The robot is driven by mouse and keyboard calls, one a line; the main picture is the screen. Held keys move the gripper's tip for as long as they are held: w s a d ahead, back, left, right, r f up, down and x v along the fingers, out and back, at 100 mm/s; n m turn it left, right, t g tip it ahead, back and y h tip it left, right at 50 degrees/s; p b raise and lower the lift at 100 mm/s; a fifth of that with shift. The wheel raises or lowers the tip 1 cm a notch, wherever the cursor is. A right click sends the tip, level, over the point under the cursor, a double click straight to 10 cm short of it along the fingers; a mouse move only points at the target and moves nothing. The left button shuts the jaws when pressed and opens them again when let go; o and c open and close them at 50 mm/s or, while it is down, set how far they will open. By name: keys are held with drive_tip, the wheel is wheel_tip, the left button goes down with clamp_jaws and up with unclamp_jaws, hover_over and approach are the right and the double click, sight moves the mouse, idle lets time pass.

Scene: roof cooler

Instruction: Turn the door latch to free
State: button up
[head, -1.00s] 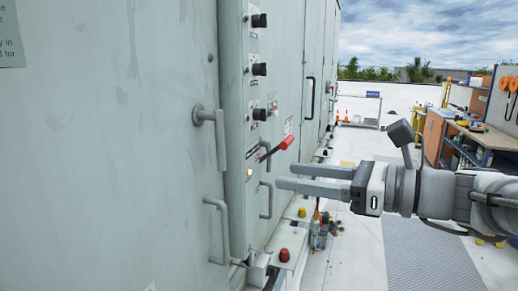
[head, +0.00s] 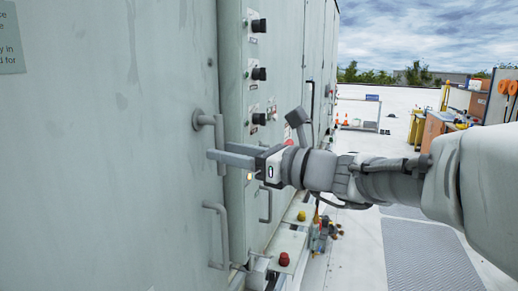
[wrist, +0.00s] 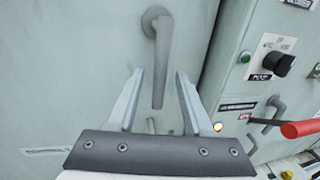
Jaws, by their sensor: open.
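The door latch (head: 219,133) is a grey lever on a round boss on the large grey door. It hangs straight down, and its middle is partly hidden by my fingers in the head view. In the wrist view the latch (wrist: 164,55) runs down between my two fingers, with a gap on each side. My gripper (head: 216,158) is open and level at the lower half of the lever; it also shows in the wrist view (wrist: 160,73). Neither finger visibly presses on the lever.
A fixed grey pull handle (head: 216,232) is below the latch. To the right stands a panel with black knobs (head: 259,73) and a red-handled lever (wrist: 301,129) close beside my gripper. A red knob (head: 284,259) sits low down. Open roof lies at right.

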drive_tip(key=shift+x, duration=1.1)
clamp_jaws()
idle(0.7)
